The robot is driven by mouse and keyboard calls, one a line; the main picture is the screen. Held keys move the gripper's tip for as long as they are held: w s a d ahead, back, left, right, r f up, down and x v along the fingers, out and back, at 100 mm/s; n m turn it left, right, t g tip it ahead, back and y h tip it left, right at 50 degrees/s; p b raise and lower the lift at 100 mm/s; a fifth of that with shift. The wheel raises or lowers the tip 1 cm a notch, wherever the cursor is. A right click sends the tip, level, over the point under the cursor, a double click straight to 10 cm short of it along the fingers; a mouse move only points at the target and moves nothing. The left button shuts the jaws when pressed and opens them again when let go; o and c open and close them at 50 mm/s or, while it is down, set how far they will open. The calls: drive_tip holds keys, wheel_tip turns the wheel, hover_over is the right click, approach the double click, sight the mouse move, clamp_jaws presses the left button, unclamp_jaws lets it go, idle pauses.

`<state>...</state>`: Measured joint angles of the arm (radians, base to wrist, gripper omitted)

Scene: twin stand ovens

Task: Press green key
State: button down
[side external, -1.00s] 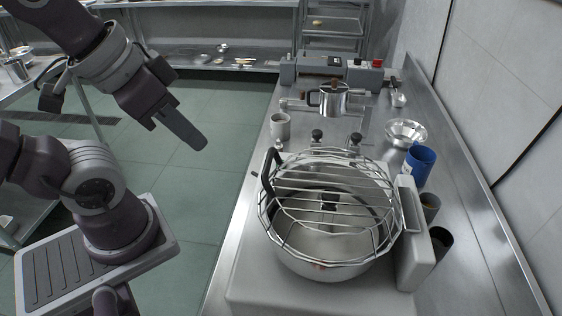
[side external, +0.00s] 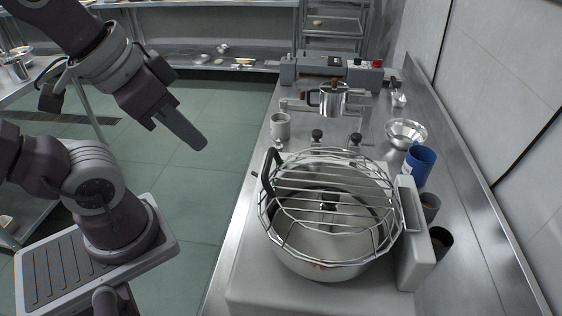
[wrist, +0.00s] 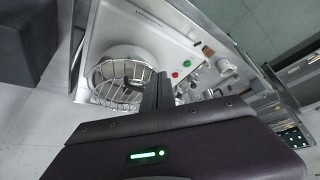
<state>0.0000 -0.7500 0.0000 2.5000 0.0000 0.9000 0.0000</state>
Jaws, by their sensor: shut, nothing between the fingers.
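The green key (wrist: 174,75) is a small round green button on the pale body of the mixer-like machine in the wrist view. I cannot make out the green key in the side external view. My gripper (side external: 201,143) is shut and empty, in the air over the floor to the left of the counter in the side view. In the wrist view my gripper (wrist: 160,78) shows its dark fingers close to the green key in the picture, but apart from it in space.
The steel bowl (side external: 318,262) has a wire guard (side external: 330,155) over it on the machine. A grey cup (side external: 280,126), a steel pot (side external: 333,102) and a blue cup (side external: 418,166) stand on the counter. Free air lies between my gripper and the counter.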

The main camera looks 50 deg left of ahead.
idle(0.5)
drive_tip(key=w+a+r+n+t+y, duration=0.1)
drive_tip(key=w+a+n+t+y, duration=0.1)
drive_tip(key=w+a, duration=0.65)
drive_tip(key=w+a+r+n+t+y, duration=0.15)
drive_tip(key=w+a, duration=0.35)
drive_tip(key=w, duration=0.6)
drive_tip(key=w+f+m+t+h, duration=0.1)
drive_tip(key=w+f+t+h, duration=0.15)
drive_tip(key=w+f, duration=0.35)
drive_tip(key=s+d+f+g+h, duration=0.2)
drive_tip(key=d+f+g+h, duration=0.1)
drive_tip(key=f+h, duration=0.3)
wheel_tip(320, 180, down, 2)
drive_tip(key=shift+s+d+f+g, duration=0.1)
drive_tip(key=shift+s+d+g, duration=0.15)
drive_tip(key=shift+g, duration=0.25)
drive_tip(key=shift+f, duration=4.35)
